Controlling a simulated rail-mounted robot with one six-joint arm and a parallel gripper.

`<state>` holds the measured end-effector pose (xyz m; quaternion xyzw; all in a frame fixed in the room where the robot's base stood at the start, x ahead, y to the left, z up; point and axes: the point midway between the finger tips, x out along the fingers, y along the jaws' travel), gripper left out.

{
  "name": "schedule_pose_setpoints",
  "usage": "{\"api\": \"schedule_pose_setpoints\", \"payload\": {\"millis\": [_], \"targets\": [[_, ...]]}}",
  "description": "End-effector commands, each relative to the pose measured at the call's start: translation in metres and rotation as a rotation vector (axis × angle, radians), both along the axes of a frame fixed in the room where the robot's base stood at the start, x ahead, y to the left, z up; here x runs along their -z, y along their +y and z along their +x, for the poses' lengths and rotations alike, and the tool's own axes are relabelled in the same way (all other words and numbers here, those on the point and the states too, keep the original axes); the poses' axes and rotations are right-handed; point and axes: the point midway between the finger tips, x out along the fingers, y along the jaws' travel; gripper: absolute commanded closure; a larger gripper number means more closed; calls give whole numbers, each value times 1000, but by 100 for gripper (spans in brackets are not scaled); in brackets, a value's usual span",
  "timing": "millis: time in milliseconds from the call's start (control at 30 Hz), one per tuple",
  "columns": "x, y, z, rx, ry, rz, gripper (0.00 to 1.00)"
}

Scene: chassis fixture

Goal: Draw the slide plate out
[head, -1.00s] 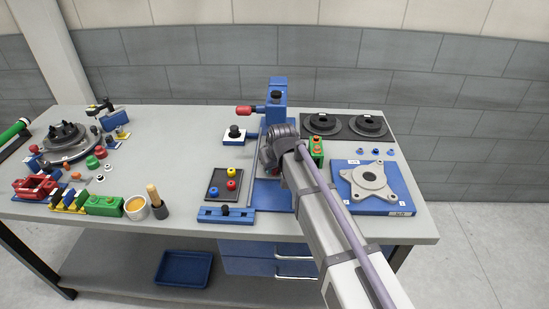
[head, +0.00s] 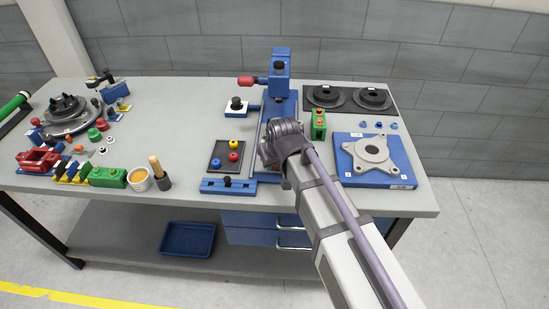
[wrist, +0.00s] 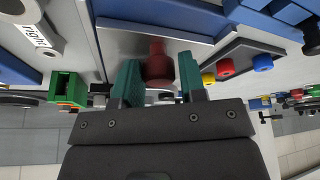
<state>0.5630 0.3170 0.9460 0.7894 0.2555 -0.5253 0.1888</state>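The blue fixture (head: 280,78) stands at the back middle of the bench, with a long base reaching toward the front edge. In the wrist view a grey plate with blue edging (wrist: 120,42), which seems to be the slide plate, lies beyond my gripper. A dark red handle (wrist: 158,62) stands between my green fingers. My gripper (wrist: 160,82) is open around it, with narrow gaps apparent at both sides; contact cannot be told. In the head view my wrist covers the fingers, the handle and much of the fixture's base.
Left of the base are a dark tray (head: 217,162) with coloured pieces and a blue bar (head: 228,186). A green block (head: 318,122) and a blue board with a grey flange (head: 370,155) are at the right.

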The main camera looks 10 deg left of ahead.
Motion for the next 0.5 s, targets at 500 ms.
{"api": "schedule_pose_setpoints", "payload": {"millis": [500], "targets": [[-7, 0, 0, 0, -4, 2, 41]]}}
